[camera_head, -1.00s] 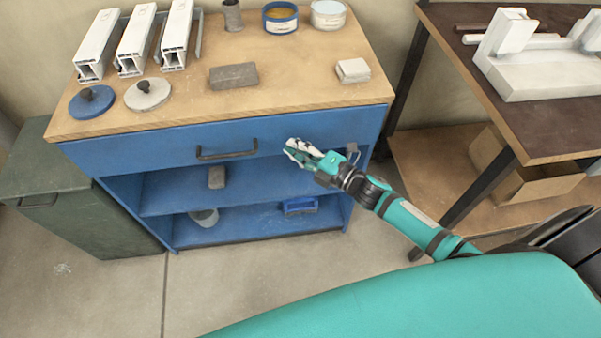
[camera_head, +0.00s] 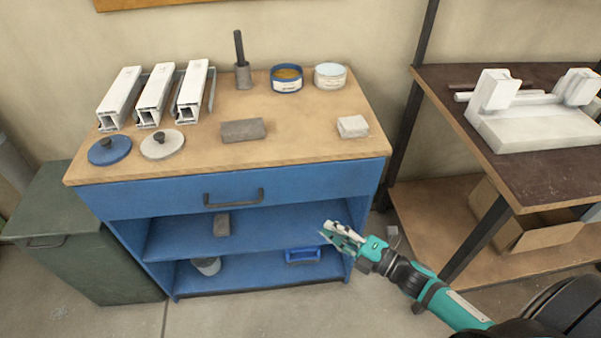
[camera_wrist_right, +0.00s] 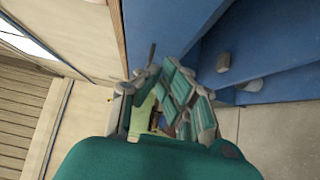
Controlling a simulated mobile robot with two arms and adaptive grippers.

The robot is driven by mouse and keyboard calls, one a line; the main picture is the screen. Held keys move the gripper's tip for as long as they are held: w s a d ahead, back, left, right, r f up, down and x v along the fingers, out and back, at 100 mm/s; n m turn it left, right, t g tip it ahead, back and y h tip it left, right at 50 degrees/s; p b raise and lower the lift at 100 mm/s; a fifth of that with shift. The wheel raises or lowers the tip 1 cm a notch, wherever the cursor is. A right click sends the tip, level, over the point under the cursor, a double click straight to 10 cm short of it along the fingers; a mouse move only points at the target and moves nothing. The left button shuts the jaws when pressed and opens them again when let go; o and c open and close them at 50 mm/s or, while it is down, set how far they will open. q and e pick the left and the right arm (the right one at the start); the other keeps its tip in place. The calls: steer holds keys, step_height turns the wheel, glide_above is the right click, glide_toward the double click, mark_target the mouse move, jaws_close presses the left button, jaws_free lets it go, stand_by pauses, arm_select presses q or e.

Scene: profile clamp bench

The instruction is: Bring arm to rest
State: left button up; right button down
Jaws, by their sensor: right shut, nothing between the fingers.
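My right arm (camera_head: 440,298) comes in from the lower right in the head view. Its gripper (camera_head: 326,231) is shut and empty, in front of the right side of the blue cabinet (camera_head: 120,200), at about the height of its open shelves. My left gripper is in neither view.
The cabinet's wooden top (camera_head: 290,140) holds white profiles (camera_head: 156,95), two round lids, a grey block (camera_head: 243,130), a pale block (camera_head: 352,126) and tins. A green bin (camera_head: 70,250) stands at left. A dark-topped table (camera_head: 540,180) with a white clamp fixture (camera_head: 530,125) stands at right.

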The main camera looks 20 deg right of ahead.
steer(key=s+d+f+m+g+h+p, duration=0.1)
steer(key=s+d+f+m+g+h, duration=0.15)
steer(key=f+m, duration=0.45)
steer(key=s+d+f+m+g+h, duration=0.1)
steer(key=s+d+f+m+h, duration=0.2)
steer(key=f, duration=0.8)
steer(key=s+d+f+m+g+h+p, duration=0.1)
steer(key=s+f+m+g+h, duration=0.15)
steer(key=s+f+m, duration=0.4)
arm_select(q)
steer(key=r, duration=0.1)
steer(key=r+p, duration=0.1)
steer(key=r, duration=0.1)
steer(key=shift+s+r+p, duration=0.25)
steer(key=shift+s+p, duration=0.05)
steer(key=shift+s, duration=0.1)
arm_select(e)
steer(key=s+a+f+m+g, duration=0.1)
steer(key=s+a+f+g, duration=0.1)
steer(key=s+f, duration=0.3)
steer(key=s+a+f+m+g+h, duration=0.1)
steer(key=s+f, duration=0.4)
steer(key=s, duration=0.6)
steer(key=s+a+f+m+g, duration=0.3)
steer(key=s+f+g, duration=0.2)
steer(key=s, duration=0.4)
steer(key=shift+a+f+h, duration=0.3)
steer(key=shift+a+f, duration=0.1)
